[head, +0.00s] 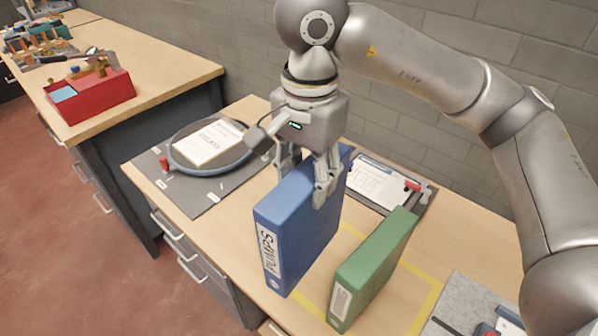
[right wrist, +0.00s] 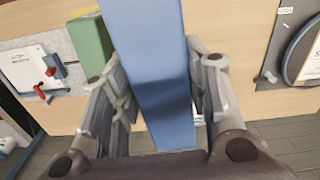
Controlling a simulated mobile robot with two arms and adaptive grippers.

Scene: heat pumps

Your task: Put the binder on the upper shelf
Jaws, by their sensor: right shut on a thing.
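A blue binder (head: 299,226) with a white label reading PUMPS stands upright over the wooden workbench in the head view. My right gripper (head: 322,185) is shut on its top rear part, with a finger on each side. In the right wrist view the blue binder (right wrist: 152,75) runs between the fingers of the right gripper (right wrist: 158,100). I cannot tell whether its bottom touches the bench. A green binder (head: 372,268) stands to its right, apart from it, near a yellow taped outline. My left gripper is not in view. No upper shelf shows.
A grey mat (head: 200,200) with a round blue-rimmed tray (head: 247,150) lies left of the blue binder. A clipboard (head: 372,182) lies behind it. A grey felt mat (head: 462,300) with tools is at the lower right. A red toolbox (head: 105,100) stands on another bench.

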